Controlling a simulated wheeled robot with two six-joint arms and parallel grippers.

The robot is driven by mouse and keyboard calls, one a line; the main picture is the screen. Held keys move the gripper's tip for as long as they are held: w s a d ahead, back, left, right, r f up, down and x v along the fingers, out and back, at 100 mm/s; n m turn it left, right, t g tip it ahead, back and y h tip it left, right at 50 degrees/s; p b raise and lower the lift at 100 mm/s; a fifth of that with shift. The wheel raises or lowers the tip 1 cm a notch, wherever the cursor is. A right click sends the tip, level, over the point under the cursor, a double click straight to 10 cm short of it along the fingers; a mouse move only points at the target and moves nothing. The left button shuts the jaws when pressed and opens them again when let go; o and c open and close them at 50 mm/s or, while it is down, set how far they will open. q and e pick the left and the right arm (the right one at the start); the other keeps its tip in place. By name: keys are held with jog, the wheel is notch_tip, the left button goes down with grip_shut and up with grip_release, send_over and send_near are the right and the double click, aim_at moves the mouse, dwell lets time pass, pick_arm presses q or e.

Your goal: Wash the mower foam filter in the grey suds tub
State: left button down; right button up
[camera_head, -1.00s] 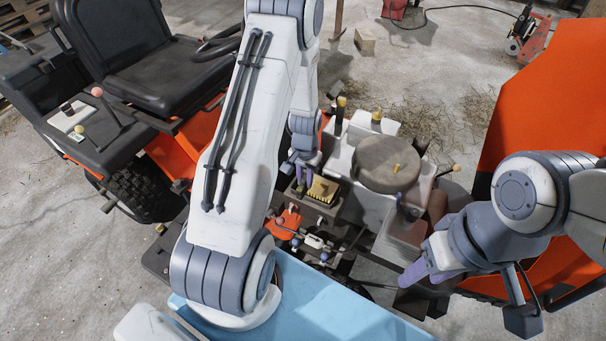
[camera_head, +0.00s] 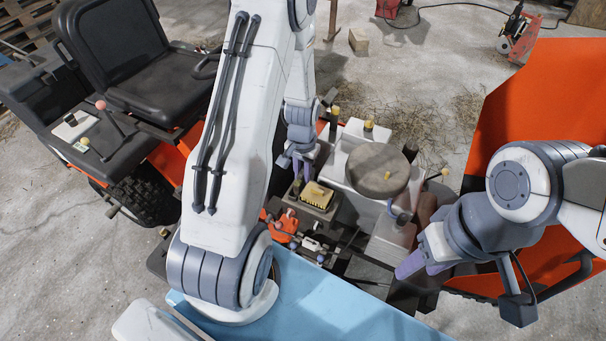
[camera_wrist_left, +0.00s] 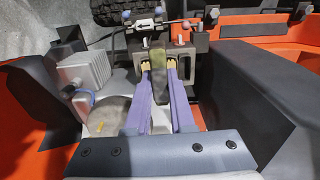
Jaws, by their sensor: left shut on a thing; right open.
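My left gripper (camera_head: 302,171) is just above the open filter box (camera_head: 320,211) on the mower's engine. In the left wrist view its purple fingers (camera_wrist_left: 159,72) are shut on a dark olive-grey slab, which looks like the foam filter (camera_wrist_left: 158,82), held edge-on. In the head view I cannot make the slab out. A yellow ribbed element (camera_head: 316,195) sits in the box and shows behind the fingertips in the wrist view. My right gripper (camera_head: 410,264) is open and empty, right of the engine. No grey suds tub can be made out.
The engine's round grey cover (camera_head: 378,170) and yellow-capped parts stand right of the box. A black seat (camera_head: 130,75) is at the left, an orange hood (camera_head: 540,110) at the right. A light-blue surface (camera_head: 310,305) lies in front. Concrete floor is open behind, with some straw.

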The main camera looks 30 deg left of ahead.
aim_at(302, 172)
pick_arm(q)
notch_tip(302, 172, up, 11)
jog(key=p, duration=0.8)
jog(key=shift+f, duration=0.1)
jog(key=s+d+f+b, duration=0.1)
jog(key=d+f+b, duration=0.4)
jog(key=d, duration=0.3)
jog(key=shift+s+d+f+m, duration=0.2)
jog(key=shift+s+f+m, duration=0.05)
jog(key=shift+f+m, duration=0.05)
